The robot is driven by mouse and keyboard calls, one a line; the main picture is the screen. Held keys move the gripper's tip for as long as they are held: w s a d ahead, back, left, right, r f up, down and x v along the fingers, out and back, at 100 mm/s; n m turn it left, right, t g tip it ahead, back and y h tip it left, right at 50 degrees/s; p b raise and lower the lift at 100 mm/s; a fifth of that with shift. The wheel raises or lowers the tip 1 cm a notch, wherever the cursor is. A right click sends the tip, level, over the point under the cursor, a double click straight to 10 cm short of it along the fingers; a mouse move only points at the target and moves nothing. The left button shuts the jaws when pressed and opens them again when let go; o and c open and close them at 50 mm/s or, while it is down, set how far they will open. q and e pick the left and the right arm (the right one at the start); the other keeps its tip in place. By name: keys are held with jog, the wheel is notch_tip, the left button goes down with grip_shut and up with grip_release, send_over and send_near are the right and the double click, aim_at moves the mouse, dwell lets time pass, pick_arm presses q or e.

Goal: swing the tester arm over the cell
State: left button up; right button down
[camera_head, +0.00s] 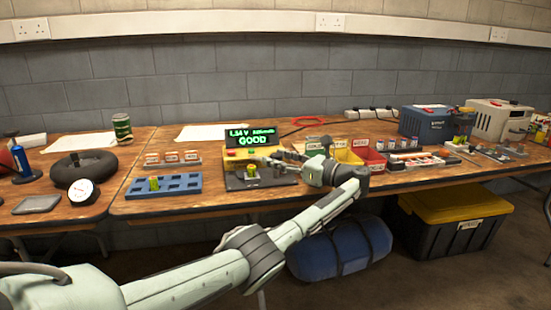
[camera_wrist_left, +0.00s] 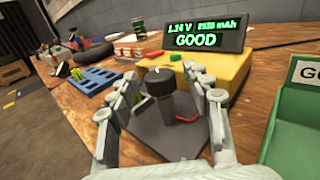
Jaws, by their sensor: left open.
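The yellow tester (camera_head: 236,161) stands on the bench with a lit display (camera_head: 250,137) reading GOOD. Its dark base plate (camera_head: 240,184) lies in front. A small yellow-green cell (camera_head: 251,172) shows over the plate. In the left wrist view a dark round knob (camera_wrist_left: 159,76) on a post stands over the plate; it looks like part of the tester arm. My left gripper (camera_head: 278,163) is over the tester's right side, open, with its fingers (camera_wrist_left: 160,85) on either side of the knob. I cannot tell whether they touch it. The cell is not clear in the wrist view.
A blue tray (camera_head: 183,190) with one yellow-green cell (camera_head: 154,183) lies left of the tester. A green bin (camera_wrist_left: 290,125) stands close on the right in the wrist view. Yellow and red bins (camera_head: 373,158) stand right of my gripper. A black tyre-like ring (camera_head: 100,160) lies far left.

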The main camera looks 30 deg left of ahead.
pick_arm(q)
jog(key=d, duration=1.1)
jog(key=shift+s, duration=0.25)
